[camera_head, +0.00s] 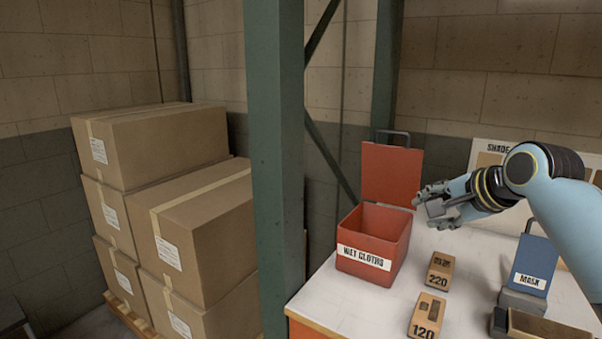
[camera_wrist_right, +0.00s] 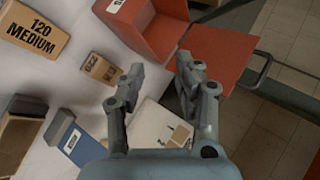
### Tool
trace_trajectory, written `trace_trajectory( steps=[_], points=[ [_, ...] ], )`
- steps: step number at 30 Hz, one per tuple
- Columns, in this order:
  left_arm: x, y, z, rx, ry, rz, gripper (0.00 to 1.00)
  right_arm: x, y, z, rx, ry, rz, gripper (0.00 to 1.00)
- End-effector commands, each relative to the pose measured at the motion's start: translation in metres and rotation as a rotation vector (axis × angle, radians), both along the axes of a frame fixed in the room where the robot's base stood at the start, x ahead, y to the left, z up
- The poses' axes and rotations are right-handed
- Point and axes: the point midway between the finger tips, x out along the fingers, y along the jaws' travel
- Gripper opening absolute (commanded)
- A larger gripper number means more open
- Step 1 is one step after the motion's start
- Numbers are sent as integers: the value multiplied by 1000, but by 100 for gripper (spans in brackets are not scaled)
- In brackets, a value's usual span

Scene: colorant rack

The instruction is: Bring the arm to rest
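My right arm comes in from the right in the head view and is held above the table (camera_head: 345,312). My right gripper (camera_head: 424,201) hangs in the air to the right of the red box's raised lid, pointing left. In the right wrist view the right gripper (camera_wrist_right: 163,68) has its two fingers apart, with nothing between them. My left arm and gripper are not in view.
The red WET CLOTHS box (camera_head: 372,247) stands open at the back left of the table. Blocks marked 220 (camera_head: 439,271) and 120 (camera_head: 427,316), a blue MASK panel (camera_head: 533,264) and a brown tray (camera_head: 545,326) stand nearby. A green post (camera_head: 277,170) and stacked cartons (camera_head: 160,150) are left.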

Motion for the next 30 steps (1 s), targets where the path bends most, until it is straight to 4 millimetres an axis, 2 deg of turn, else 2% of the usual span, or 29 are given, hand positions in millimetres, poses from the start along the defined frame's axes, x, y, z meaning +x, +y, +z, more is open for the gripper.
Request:
trace_trajectory(
  steps=[1,3,6,9,12,18,25,26,27,30],
  points=[
    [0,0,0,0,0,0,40,-36,3,-28,-106,36,71,33],
    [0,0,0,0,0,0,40,-86,4,-60,-269,85,187,33],
    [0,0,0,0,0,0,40,-154,3,-90,-466,153,354,33],
    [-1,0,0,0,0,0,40,-207,1,-105,-603,206,490,33],
    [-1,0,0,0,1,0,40,-249,-1,-112,-701,248,601,33],
    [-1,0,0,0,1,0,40,-317,-6,-115,-842,319,791,33],
    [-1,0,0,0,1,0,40,-384,-12,-108,-960,393,993,33],
    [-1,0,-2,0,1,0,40,-386,-13,-114,-966,400,1006,33],
    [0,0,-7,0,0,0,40,-381,-14,-130,-962,402,1003,33],
    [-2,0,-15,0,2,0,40,-375,-16,-161,-955,410,1002,33]
  ],
)
